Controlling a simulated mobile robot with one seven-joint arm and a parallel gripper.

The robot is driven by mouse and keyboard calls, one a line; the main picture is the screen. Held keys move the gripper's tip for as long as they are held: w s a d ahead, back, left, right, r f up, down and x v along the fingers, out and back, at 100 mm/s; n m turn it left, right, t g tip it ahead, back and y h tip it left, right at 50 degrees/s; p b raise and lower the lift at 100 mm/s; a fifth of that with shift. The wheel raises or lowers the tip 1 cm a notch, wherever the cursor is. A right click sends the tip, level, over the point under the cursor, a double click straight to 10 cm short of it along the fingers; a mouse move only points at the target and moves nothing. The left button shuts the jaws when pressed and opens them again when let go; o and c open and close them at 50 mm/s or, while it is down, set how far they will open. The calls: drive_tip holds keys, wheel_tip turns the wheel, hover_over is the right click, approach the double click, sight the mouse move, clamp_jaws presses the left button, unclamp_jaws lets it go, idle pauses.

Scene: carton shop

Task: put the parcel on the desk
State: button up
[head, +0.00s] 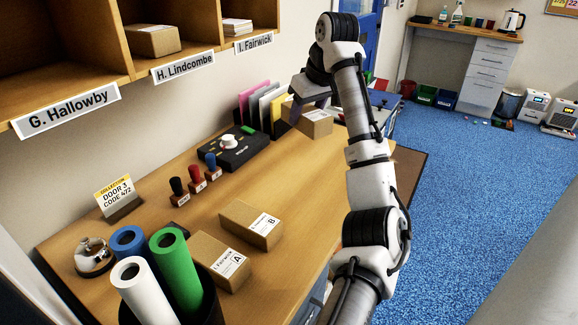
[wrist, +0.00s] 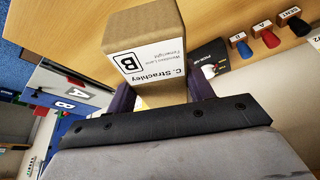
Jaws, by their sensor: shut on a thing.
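A brown cardboard parcel (head: 314,122) is in my gripper (head: 311,98) at the far end of the wooden desk (head: 300,185). The wrist view shows the parcel (wrist: 150,42) with a white label reading C. Strachley and a large B. My gripper's dark fingers (wrist: 163,95) are shut on its two sides. The parcel is at or just above the desk top, beside upright folders; I cannot tell whether its underside touches. My gripper partly hides the parcel's top.
Two other parcels, A (head: 222,260) and B (head: 252,224), lie on the near desk. A black device (head: 233,148), stamps (head: 197,180), folders (head: 262,105) and paper rolls (head: 177,270) also stand there. Pigeonholes (head: 160,65) hang above. The desk's middle right is clear.

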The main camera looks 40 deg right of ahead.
sight(318, 133)
wheel_tip(318, 133, down, 15)
drive_tip(key=shift+w+r+p, duration=0.1)
drive_tip(key=shift+p, duration=0.4)
drive_tip(key=o, duration=1.1)
drive_tip(key=b+v, duration=0.1)
drive_tip(key=v, duration=1.1)
